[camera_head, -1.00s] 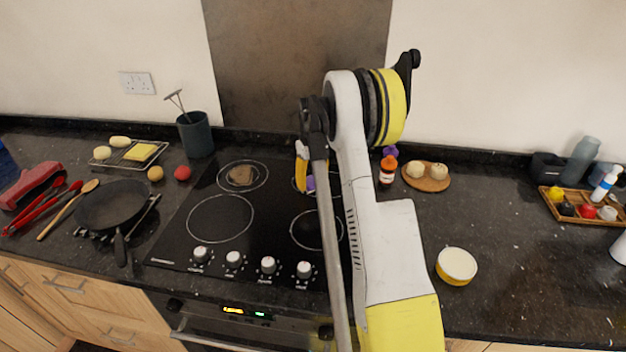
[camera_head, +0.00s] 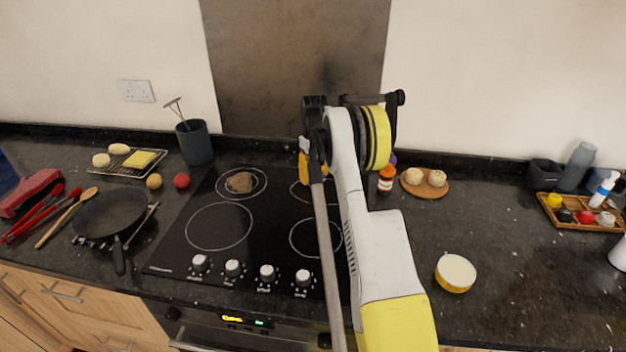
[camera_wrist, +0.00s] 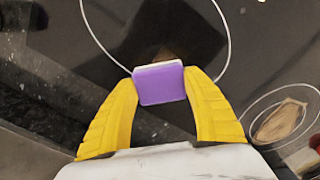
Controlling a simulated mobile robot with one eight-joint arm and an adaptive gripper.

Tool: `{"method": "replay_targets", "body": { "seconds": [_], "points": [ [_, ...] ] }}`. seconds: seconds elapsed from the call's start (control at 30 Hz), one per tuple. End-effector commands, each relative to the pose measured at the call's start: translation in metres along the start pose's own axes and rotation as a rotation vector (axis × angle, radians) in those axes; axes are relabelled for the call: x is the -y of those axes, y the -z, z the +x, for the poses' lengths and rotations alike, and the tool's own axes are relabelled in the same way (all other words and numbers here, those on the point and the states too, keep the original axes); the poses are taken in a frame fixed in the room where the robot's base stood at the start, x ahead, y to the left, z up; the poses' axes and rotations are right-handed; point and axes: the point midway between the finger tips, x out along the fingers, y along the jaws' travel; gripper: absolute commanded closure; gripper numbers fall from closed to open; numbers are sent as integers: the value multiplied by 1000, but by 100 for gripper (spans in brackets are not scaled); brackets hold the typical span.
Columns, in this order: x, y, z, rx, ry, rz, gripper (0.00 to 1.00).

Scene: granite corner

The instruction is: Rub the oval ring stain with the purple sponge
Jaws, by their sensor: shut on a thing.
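The purple sponge (camera_wrist: 160,85), with a pale edge, is between the yellow fingers of my gripper (camera_wrist: 164,88) in the wrist view. The gripper is shut on it, over the black hob. In the head view one yellow finger of my gripper (camera_head: 304,166) shows near the back right burner; the sponge is hidden there by the arm. A brown patch (camera_head: 239,182) lies inside the back left burner ring, and also shows at the right of the wrist view (camera_wrist: 279,121). It is apart from the sponge. I cannot clearly make out a separate oval ring stain.
The black hob (camera_head: 178,243) has knobs along its front. A pan (camera_head: 108,213) and red tongs lie left; a dark utensil pot (camera_head: 195,142) stands behind. An orange bottle (camera_head: 386,180), a board with two pale rolls (camera_head: 425,182) and a yellow-sided bowl (camera_head: 455,273) are right.

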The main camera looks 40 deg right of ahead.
Motion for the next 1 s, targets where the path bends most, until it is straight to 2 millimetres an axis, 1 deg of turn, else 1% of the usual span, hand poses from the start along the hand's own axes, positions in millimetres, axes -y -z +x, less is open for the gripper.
{"method": "replay_targets", "body": {
  "seconds": [0.13, 0.43, 0.53, 0.67, 1.0],
  "points": [
    [-6, 6, 1, -1, -1, 0, 68],
    [-6, 6, 1, -1, -1, 0, 68],
    [-6, 6, -3, -1, -1, 0, 68],
    [-6, 6, -14, -1, -1, 0, 68],
    [-6, 6, -52, -1, -1, 0, 68]
  ]
}}
